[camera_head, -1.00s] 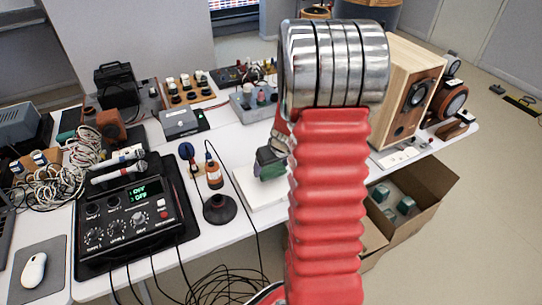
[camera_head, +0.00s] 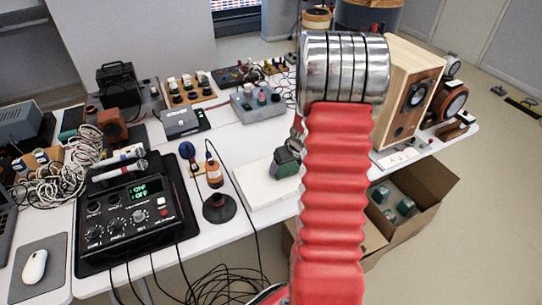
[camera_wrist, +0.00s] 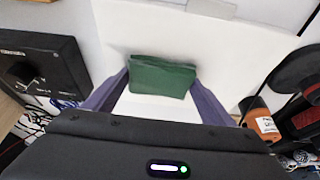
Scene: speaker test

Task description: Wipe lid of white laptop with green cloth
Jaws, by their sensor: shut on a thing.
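The white laptop (camera_head: 256,188) lies closed and flat near the table's front edge, left of my arm in the head view. Its pale lid (camera_wrist: 222,62) fills much of the wrist view. The green cloth (camera_wrist: 162,76) looks like a folded block between the fingers of my gripper (camera_wrist: 158,82), which is shut on it. In the head view the cloth (camera_head: 286,163) is over the right part of the lid, low against it; I cannot tell whether it touches. My arm hides the laptop's right side and part of the gripper.
A soldering-type bottle and dark round stand (camera_head: 219,208) are left of the laptop, with a black mixer box (camera_head: 135,215) beyond. A wooden speaker (camera_head: 408,95) stands right. An open cardboard box (camera_head: 430,190) is below the table edge. Cables hang in front.

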